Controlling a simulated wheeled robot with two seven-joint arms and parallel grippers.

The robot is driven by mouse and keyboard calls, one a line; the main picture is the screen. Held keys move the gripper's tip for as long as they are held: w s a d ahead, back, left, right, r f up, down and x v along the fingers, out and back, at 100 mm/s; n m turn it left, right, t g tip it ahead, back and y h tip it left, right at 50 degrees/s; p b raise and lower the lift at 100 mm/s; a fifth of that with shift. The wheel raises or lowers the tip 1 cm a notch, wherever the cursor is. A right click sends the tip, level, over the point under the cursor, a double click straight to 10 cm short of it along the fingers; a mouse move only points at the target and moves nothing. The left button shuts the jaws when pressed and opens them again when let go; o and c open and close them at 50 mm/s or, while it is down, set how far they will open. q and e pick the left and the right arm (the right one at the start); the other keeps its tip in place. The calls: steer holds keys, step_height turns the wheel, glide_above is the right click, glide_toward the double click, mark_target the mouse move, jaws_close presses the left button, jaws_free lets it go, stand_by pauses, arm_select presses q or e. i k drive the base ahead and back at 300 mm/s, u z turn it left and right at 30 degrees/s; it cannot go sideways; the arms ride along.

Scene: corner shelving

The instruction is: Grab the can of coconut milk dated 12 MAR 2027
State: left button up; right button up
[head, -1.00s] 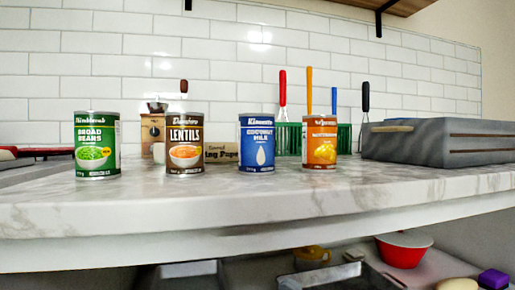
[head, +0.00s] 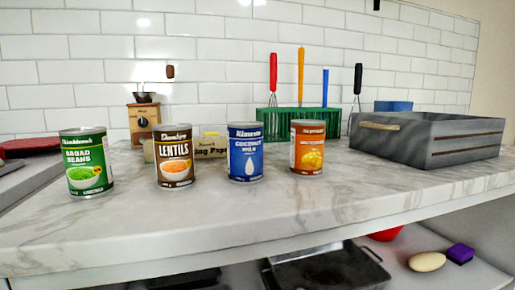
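A blue can of coconut milk (head: 245,152) stands upright on the marble counter, third from the left in a row of cans. Its label shows a white drop; no date can be read on it. A brown lentils can (head: 175,157) stands to its left and an orange can (head: 307,148) to its right. A green broad beans can (head: 86,162) stands at the far left of the row. Neither of my grippers shows in the head view.
The marble counter (head: 250,215) is clear in front of the cans. Behind stand a coffee grinder (head: 143,118), a green rack (head: 300,121) with utensils and a baking paper box (head: 207,146). A grey crate (head: 425,138) stands right. A shelf below holds a dark pan (head: 330,268).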

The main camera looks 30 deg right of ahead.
mark_target(245, 138)
steer(key=z, duration=2.7)
steer(key=k, duration=2.1)
steer(key=u, duration=1.75)
